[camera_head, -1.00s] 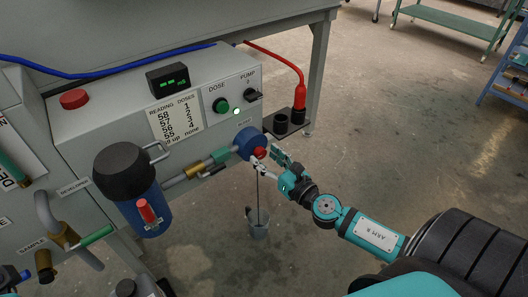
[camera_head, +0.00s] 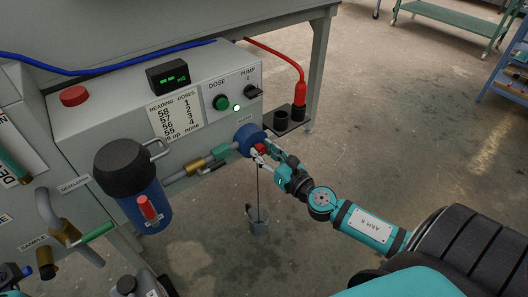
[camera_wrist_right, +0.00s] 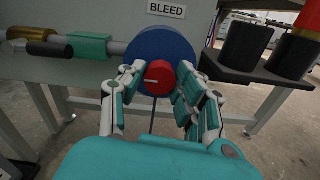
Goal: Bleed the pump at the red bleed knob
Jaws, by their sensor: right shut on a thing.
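The red bleed knob (camera_wrist_right: 158,78) sits on the front of the round blue pump head (camera_wrist_right: 152,45), under the BLEED label (camera_wrist_right: 167,9). In the head view the knob (camera_head: 259,148) is partly covered by my right fingers. My right gripper (camera_wrist_right: 158,84) is shut on the knob, with fingers on both sides of it. A white line on the knob's face lies roughly level. The right gripper also shows in the head view (camera_head: 264,153). My left gripper is not in view.
The pipe with brass and green fittings (camera_head: 195,167) and the blue canister (camera_head: 147,206) lie to the left.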

